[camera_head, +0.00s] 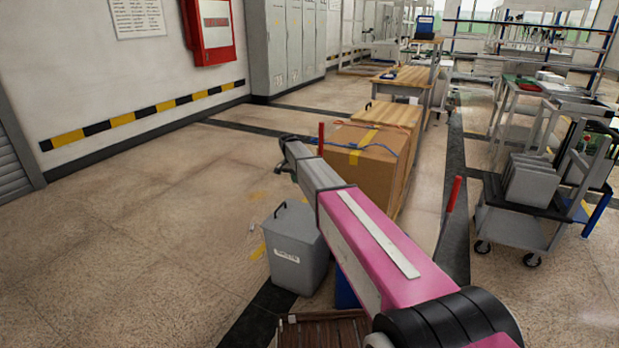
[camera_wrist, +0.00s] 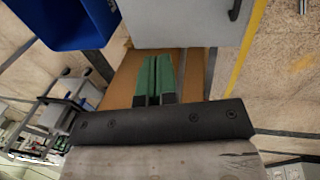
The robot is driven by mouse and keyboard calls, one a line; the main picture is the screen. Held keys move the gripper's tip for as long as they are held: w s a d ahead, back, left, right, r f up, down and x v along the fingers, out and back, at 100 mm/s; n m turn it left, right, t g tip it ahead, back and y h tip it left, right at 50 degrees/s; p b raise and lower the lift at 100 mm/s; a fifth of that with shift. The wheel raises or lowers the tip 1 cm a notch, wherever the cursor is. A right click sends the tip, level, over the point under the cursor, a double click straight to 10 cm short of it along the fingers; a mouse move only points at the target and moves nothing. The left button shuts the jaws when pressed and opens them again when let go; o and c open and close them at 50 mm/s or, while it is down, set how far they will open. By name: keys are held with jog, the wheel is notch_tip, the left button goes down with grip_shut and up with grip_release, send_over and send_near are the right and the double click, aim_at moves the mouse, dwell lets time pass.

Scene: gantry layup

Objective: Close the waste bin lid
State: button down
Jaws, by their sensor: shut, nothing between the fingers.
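The grey waste bin (camera_head: 297,262) with a white label stands on the floor, left of my arm in the head view. Its lid (camera_head: 291,222) looks flat across the top, with a dark handle at the left edge; the arm partly hides its right side. In the wrist view a grey bin surface (camera_wrist: 185,30) with a dark handle fills the upper middle. My gripper (camera_wrist: 157,58) has green fingers pressed together and empty, pointing toward the bin in that view. In the head view my gripper (camera_head: 287,152) is above and beyond the bin, apart from it.
A cardboard box (camera_head: 362,170) stands behind the bin and arm. A blue container (camera_wrist: 65,20) is beside the bin, mostly hidden by my arm in the head view. A grey cart (camera_head: 525,225) is at the right. Open floor (camera_head: 140,230) lies left of the bin.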

jog(key=shift+g+h, duration=0.3)
jog(key=shift+h, duration=0.1)
jog(key=w+a+f, duration=0.2)
jog(key=a+f, duration=0.1)
jog(key=f, duration=0.2)
jog(key=w+a+f, duration=0.1)
jog(key=a+f, duration=0.2)
jog(key=f, duration=0.2)
jog(key=w+a+f, duration=0.2)
jog(key=a+f, duration=0.2)
jog(key=f, duration=0.1)
jog(key=shift+w+f, duration=0.2)
jog(key=shift+w, duration=0.15)
jog(key=shift+a+f, duration=0.1)
jog(key=shift+f, duration=0.75)
jog(key=shift+f, duration=0.1)
